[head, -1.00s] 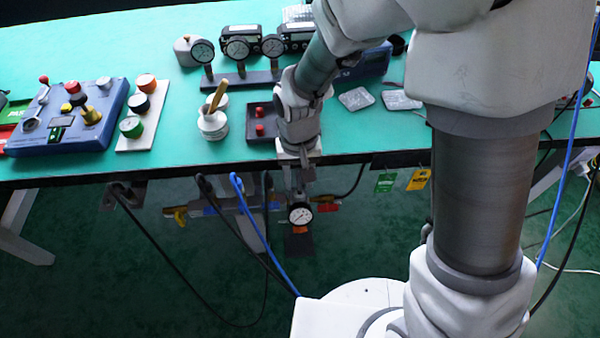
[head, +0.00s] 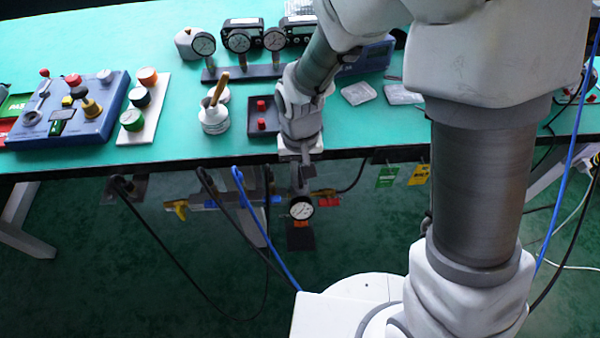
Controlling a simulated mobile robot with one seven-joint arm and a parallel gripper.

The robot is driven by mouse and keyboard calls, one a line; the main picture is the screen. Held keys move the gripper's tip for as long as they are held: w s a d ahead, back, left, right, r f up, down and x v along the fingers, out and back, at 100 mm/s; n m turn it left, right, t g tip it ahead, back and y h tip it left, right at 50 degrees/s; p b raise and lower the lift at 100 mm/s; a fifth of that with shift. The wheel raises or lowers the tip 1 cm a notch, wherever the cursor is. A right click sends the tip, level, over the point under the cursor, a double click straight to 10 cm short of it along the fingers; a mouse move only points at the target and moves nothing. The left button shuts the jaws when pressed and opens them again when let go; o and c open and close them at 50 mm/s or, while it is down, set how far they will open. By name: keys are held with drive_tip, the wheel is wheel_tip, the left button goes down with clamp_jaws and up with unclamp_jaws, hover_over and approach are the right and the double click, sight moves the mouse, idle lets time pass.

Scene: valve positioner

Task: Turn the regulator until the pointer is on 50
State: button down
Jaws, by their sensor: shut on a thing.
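The regulator's round white gauge (head: 301,208) hangs below the front edge of the bench, with a small orange part and a dark plate under it. Its pointer is too small to read. My gripper (head: 299,183) points down just above and behind the gauge, in front of the bench edge. It is shut on the regulator's top part, which the fingers and wrist mostly hide.
The green bench (head: 90,168) holds a blue control box (head: 85,130), a white pot with a brush (head: 214,118), a dark tray with red buttons (head: 261,118) and gauges on a rail (head: 240,73). A blue hose (head: 262,230) and black cables hang in front.

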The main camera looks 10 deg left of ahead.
drive_tip(key=shift+m+p, duration=0.7)
drive_tip(key=shift+m, duration=2.1)
drive_tip(key=c, duration=0.9)
unclamp_jaws()
drive_tip(key=shift+r+p, duration=2.45)
drive_tip(key=shift+r, duration=6.3)
